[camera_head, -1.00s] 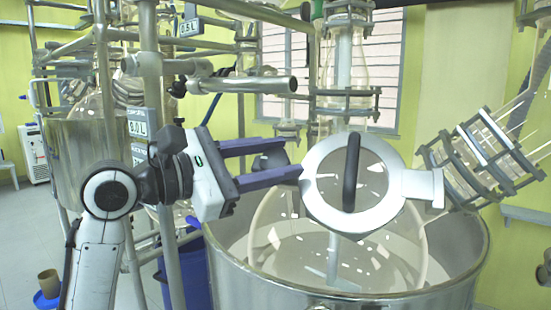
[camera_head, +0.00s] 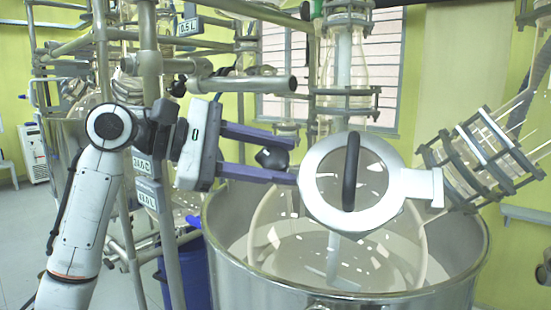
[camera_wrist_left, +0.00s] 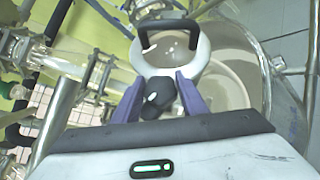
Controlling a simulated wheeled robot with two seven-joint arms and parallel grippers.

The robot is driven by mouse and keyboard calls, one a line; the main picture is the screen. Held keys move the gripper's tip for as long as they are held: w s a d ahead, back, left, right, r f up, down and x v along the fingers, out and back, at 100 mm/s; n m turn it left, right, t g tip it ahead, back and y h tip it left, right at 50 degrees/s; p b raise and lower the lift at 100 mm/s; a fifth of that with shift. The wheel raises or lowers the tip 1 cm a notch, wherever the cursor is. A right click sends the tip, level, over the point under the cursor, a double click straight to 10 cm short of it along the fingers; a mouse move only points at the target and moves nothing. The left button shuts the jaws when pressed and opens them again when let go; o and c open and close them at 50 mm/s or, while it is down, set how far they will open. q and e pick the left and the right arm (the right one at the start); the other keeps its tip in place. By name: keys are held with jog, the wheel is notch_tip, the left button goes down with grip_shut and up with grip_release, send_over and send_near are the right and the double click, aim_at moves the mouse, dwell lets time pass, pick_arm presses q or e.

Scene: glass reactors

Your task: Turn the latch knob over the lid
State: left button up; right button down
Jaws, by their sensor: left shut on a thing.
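The round lid (camera_head: 310,200) has a white ring, a clear window and a black bar handle (camera_head: 351,172); it sits over the large glass vessel. The black latch knob (camera_head: 271,158) is at the lid's left side. My left gripper (camera_head: 296,160) reaches in from the left, its two purple fingers above and below the knob. In the left wrist view the knob (camera_wrist_left: 158,102) lies between the fingers (camera_wrist_left: 162,84), with the lid (camera_wrist_left: 207,50) just beyond. The gripper is shut on the knob; finger contact is partly hidden. My right gripper is not in view.
A steel tub (camera_head: 345,299) surrounds the glass vessel. Steel pipes and posts (camera_head: 152,80) stand close behind my left arm. A clamped glass neck (camera_head: 483,155) is at the right. A blue bin (camera_head: 187,270) stands on the floor.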

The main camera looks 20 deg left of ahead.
pick_arm(q)
jog(key=m+g, duration=0.2)
jog(key=m+g+y, duration=0.1)
jog(key=m+g, duration=0.1)
jog(key=m, duration=0.1)
jog(key=shift+y, duration=0.3)
jog(key=m+g+y, duration=0.2)
jog(key=m, duration=0.1)
jog(key=shift+g+y, duration=0.4)
jog(key=m+g+y, duration=0.1)
jog(key=m+y, duration=0.3)
jog(key=shift+s+a+g, duration=0.1)
jog(key=shift+g, duration=0.3)
jog(key=shift+f+m+y, duration=0.1)
jog(key=shift+m+y, duration=0.9)
jog(key=shift+y, duration=0.2)
jog(key=shift+f+m+g+y, duration=0.15)
jog(key=shift+m+g+y, duration=0.15)
jog(key=shift+m+y, duration=0.15)
jog(key=o, duration=1.1)
jog(key=shift+c, duration=0.2)
jog(key=shift+n+h, duration=1.05)
jog(key=shift+h, duration=0.2)
